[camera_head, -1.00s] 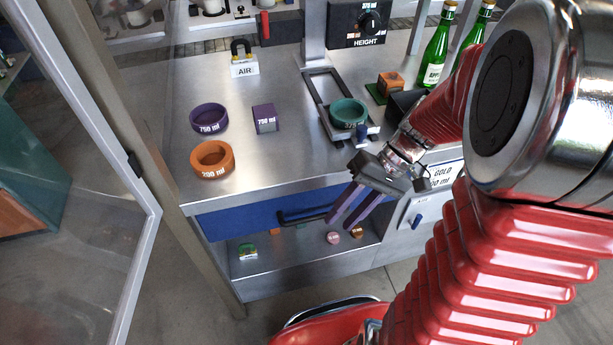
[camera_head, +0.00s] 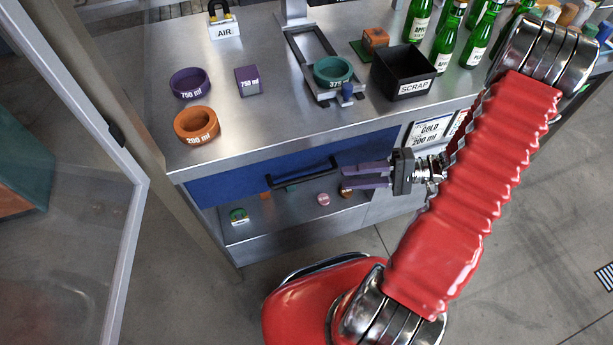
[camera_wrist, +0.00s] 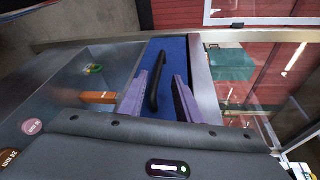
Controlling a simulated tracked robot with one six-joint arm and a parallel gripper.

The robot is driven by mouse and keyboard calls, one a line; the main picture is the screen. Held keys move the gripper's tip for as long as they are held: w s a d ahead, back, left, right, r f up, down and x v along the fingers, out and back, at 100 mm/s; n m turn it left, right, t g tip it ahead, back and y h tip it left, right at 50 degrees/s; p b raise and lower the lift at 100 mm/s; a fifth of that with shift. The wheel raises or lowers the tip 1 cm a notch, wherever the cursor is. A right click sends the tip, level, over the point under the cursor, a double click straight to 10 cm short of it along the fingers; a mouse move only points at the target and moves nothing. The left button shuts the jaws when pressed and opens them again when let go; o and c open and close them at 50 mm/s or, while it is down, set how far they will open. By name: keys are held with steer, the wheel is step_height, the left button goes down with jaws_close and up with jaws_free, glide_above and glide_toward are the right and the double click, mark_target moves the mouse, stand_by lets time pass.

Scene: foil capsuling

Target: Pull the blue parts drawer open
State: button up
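The blue drawer (camera_head: 235,184) sits under the steel bench top, its front apparently flush with the bench. Its black bar handle (camera_head: 302,175) runs along the front. My gripper (camera_head: 343,177) is open, with two purple fingers spread apart, just right of the handle's right end in the head view. Nothing is held. In the wrist view the blue drawer front (camera_wrist: 172,62) is ahead, and the black handle (camera_wrist: 154,88) shows between the two fingers (camera_wrist: 169,70). I cannot tell how far the fingertips are from the handle.
A steel shelf (camera_head: 258,228) with small coloured pieces lies below the drawer. A glass door frame (camera_head: 138,210) stands left. Floor before the drawer is partly clear.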

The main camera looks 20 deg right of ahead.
mark_target(306, 176)
steer(key=shift+d+f+m+t+y, duration=0.3)
steer(key=shift+d+f+m+t, duration=0.1)
steer(key=shift+d+f+t, duration=0.35)
steer(key=shift+w+a, duration=0.1)
steer(key=shift+a, duration=0.1)
steer(key=x, duration=1.3)
steer(key=shift+w+a, duration=0.15)
steer(key=shift+a, duration=0.05)
steer(key=shift+c, duration=0.2)
steer(key=shift+f, duration=0.1)
jaws_close()
